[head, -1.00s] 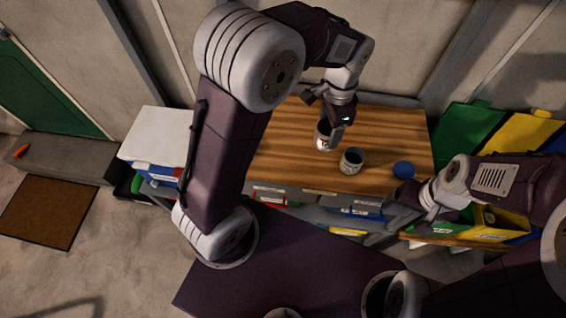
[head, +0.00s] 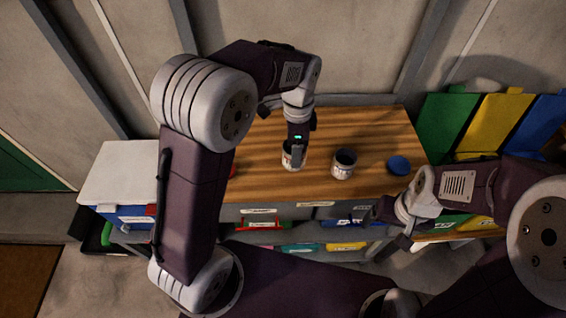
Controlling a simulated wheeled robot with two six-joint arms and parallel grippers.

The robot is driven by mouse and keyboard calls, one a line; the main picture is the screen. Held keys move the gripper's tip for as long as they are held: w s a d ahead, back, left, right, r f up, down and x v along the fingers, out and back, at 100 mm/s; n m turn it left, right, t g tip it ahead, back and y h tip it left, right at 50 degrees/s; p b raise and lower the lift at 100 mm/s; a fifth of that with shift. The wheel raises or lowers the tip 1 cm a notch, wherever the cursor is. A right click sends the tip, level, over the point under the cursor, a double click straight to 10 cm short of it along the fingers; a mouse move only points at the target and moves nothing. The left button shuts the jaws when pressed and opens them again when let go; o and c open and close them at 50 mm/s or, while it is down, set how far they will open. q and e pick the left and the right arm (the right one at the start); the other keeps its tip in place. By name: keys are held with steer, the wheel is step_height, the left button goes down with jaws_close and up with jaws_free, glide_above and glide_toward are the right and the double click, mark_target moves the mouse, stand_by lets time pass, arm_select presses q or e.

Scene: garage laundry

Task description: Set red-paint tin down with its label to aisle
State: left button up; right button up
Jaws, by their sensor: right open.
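The red-paint tin (head: 290,163), pale with red marks on its side, is over the left-middle part of the wooden worktop (head: 380,130). My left gripper (head: 297,156) points down at it, with a finger across its rim, and appears shut on it. I cannot tell whether the tin's base touches the wood, and the label is too small to read. My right gripper (head: 388,222) is open and empty, in front of the worktop's right side.
A second, open tin (head: 343,164) stands just right of the held one, and a blue round lid (head: 398,165) lies further right. Green, yellow and blue panels (head: 490,122) stand at right. A white-topped unit (head: 120,172) is at left. Labelled bins (head: 262,218) sit under the worktop.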

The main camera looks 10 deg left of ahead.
mark_target(284, 160)
arm_select(q)
steer(key=a+f, duration=0.2)
steer(key=a, duration=0.1)
step_height(284, 160, down, 3)
steer(key=shift+s+f, duration=0.1)
steer(key=shift+s, duration=0.05)
steer(key=shift+f, duration=0.4)
steer(key=shift+f+b, duration=0.1)
steer(key=shift+b, duration=0.2)
steer(key=o, duration=1.5)
